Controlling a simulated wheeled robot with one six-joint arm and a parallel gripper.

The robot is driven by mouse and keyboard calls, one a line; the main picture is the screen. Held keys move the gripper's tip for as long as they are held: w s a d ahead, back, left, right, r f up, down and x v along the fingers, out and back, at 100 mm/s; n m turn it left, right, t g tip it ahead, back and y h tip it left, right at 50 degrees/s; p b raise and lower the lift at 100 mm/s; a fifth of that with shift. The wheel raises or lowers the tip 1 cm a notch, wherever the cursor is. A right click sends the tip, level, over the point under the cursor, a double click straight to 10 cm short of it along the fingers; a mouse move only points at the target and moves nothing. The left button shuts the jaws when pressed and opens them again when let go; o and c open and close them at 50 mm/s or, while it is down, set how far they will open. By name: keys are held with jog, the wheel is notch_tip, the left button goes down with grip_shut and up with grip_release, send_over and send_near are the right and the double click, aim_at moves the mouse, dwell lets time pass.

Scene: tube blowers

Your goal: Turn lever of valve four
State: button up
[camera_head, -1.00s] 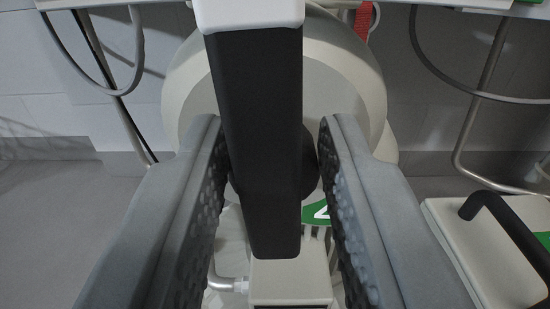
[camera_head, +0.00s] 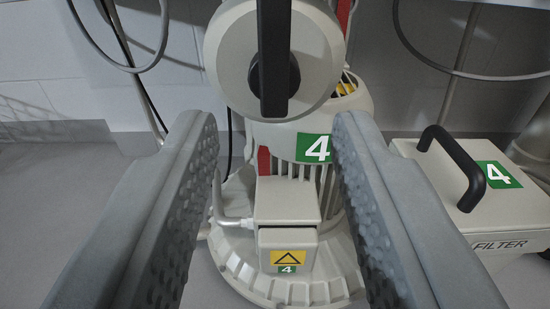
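The black lever (camera_head: 273,62) of the valve stands upright on a round beige disc (camera_head: 225,50) at the top centre; its upper end is cut off by the picture edge. A green label with a white 4 (camera_head: 315,148) sits on the blower body (camera_head: 335,112) just below the disc. My gripper (camera_head: 273,130) is open and empty. Its two grey, studded fingers stand left and right of the blower in the picture, with the lever beyond and above their tips. The lever appears apart from both fingers.
A beige filter box (camera_head: 480,215) with a black handle (camera_head: 468,165) and another green 4 label stands at the right. Grey cables (camera_head: 160,40) hang at the upper left and right. The floor (camera_head: 60,200) at the left is clear.

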jog(key=s, duration=0.9)
jog(key=shift+s, duration=0.15)
jog(key=shift+d, duration=0.1)
jog(key=w+a+r+n, duration=0.1)
jog(key=w+a+r, duration=0.1)
jog(key=r, duration=0.8)
jog(key=w+a+r+h, duration=0.1)
jog(key=w+a+r, duration=0.15)
jog(key=r, duration=0.75)
jog(key=w+a+r+n, duration=0.1)
jog(key=a+r, duration=0.2)
jog(key=r, duration=0.7)
jog(key=s+a+r+h, duration=0.1)
jog(key=s+a+r, duration=0.1)
jog(key=r, duration=0.4)
jog(key=s+a+r, duration=0.1)
jog(key=a+r, duration=0.1)
jog(key=r, duration=0.4)
jog(key=s+a+r+m, duration=0.1)
jog(key=s+a+r, duration=0.5)
jog(key=s+r, duration=0.5)
jog(key=s+a+r+m, duration=0.1)
jog(key=s+a+r, duration=0.5)
jog(key=s+r, duration=0.45)
jog(key=s+a+r+y, duration=0.1)
jog(key=s+a+r, duration=0.2)
jog(key=s, duration=0.9)
jog(key=shift+g, duration=0.3)
